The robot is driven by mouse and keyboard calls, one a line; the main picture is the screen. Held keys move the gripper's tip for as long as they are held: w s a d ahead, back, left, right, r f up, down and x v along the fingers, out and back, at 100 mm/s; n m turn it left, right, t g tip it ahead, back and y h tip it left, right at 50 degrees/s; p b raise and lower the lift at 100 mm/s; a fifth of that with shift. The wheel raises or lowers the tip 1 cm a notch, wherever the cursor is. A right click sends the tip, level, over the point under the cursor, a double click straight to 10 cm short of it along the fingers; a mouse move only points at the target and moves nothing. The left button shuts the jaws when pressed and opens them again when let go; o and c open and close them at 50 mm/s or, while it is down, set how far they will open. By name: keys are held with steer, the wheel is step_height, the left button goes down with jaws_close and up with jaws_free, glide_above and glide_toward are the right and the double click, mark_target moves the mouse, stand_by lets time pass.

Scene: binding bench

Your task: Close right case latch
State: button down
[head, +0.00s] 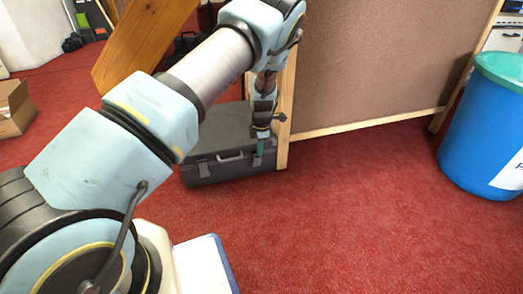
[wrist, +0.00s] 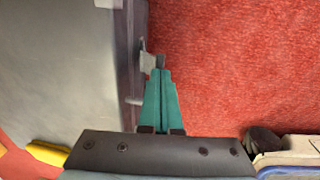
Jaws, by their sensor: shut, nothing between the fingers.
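The dark grey case (head: 218,125) sits on the red carpet with its lid down and its handle (head: 230,156) facing front. Its left latch (head: 203,170) shows on the front face. My gripper (head: 260,151) points down at the right end of the case front, in front of where the right latch is, and mostly hides that latch. In the wrist view, the teal fingers of my gripper (wrist: 160,74) are shut and empty. The pale right latch (wrist: 147,61) sticks out from the case edge right beside the fingertips; I cannot tell whether they touch.
A brown board with a wooden frame (head: 370,60) stands right behind the case, its post (head: 284,120) close to the case's right end. A blue bin (head: 482,130) stands at right. A cardboard box (head: 12,108) is at far left. The carpet in front is clear.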

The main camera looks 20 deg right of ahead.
steer(key=shift+w+d+r+p, duration=0.15)
steer(key=shift+w+p, duration=0.1)
steer(key=shift+w, duration=0.35)
steer(key=shift+w+r+p, duration=0.15)
steer(key=shift+w+p, duration=0.1)
steer(key=shift+w, duration=0.3)
stand_by(0.8)
